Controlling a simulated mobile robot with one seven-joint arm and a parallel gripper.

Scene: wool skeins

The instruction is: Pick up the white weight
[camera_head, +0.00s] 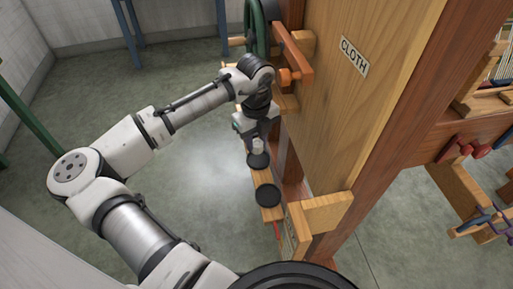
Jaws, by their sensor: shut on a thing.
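The white weight (257,147) is a small pale piece just under my gripper (255,138). My gripper points down and is shut on it. The fingertips are small here and partly hidden by the arm's end. A black disc (259,161) shows right below the weight. I cannot tell whether the weight touches that disc or is held above it.
A narrow wooden ledge (261,178) runs below, with a second black disc (268,196) nearer me. The large wooden loom frame (350,110), labelled CLOTH, stands close on the right. Pegs and a green loop (256,28) are behind. Open floor (200,180) lies left.

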